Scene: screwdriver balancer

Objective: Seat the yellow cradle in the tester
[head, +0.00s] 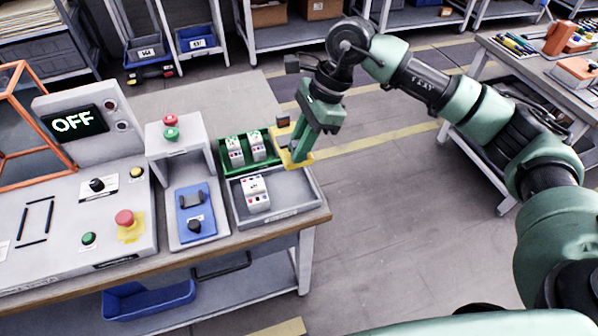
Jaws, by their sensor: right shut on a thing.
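My right gripper (301,152) points down at the right end of the bench, shut on the yellow cradle (283,139). The cradle is held at the right edge of the green tray, and the green fingers hide part of it. I cannot tell whether it touches the tray. A grey console with a lit "OFF" display (76,123) stands at the left of the bench. Beside it is a blue fixture (195,212) with a dark handle-like part and a black knob. Which of these is the tester is not marked. My left gripper is not in view.
The green tray (233,172) holds two white modules. The grey tray (304,201) in front holds one white module (255,194). A grey stand (187,133) with red and green buttons rises behind the blue fixture. An orange frame (12,130) stands far left. Floor is clear right of the bench.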

